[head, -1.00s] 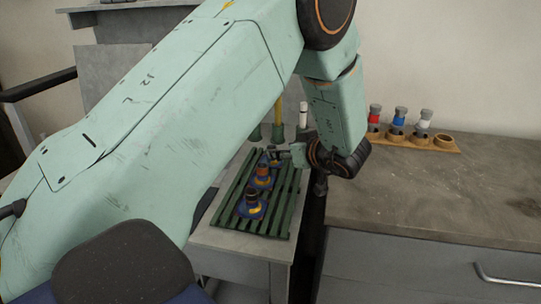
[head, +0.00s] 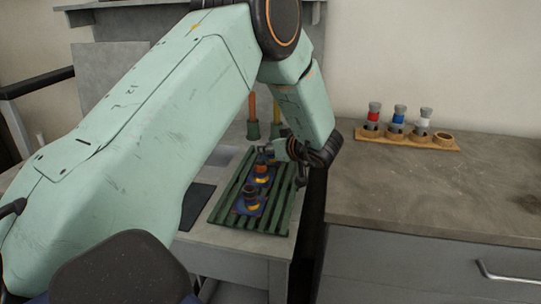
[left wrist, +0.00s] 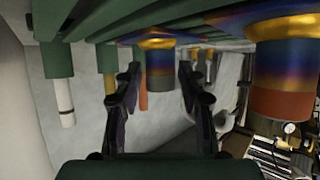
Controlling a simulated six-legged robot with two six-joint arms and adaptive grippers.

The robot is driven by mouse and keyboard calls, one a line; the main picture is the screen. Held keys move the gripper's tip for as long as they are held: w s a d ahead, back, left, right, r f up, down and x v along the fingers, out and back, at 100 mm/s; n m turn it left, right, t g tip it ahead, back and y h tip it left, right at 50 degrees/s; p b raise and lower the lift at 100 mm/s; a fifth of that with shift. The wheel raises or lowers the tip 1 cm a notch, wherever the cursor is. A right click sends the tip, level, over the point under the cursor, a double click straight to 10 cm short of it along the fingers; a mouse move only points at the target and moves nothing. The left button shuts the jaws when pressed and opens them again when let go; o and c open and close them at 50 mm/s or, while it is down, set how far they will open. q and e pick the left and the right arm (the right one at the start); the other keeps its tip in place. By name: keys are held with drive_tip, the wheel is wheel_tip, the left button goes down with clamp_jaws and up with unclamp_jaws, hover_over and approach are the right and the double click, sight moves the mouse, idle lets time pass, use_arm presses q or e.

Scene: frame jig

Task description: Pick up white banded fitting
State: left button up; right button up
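The fitting with a white band (head: 424,121) stands upright in a wooden rack (head: 452,147) on the right counter in the head view, with grey parts above and below the band. My left gripper (head: 272,152) is far to its left, low at the far end of a green slatted rack (head: 222,217). In the left wrist view, the left gripper (left wrist: 159,72) has its fingers apart. A blue-and-gold fitting with a grey end (left wrist: 160,72) appears between the fingers, upside down; I cannot tell whether it touches them. My right gripper is not in view.
Red-banded (head: 373,117) and blue-banded (head: 399,116) fittings share the wooden rack; its right hole is empty. Blue-based fittings (head: 250,199) stand on the green rack. Orange (head: 252,107) and yellow (head: 276,110) sticks stand behind it. The right counter's front is clear.

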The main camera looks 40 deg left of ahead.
use_arm(q)
clamp_jaws()
idle(0.3)
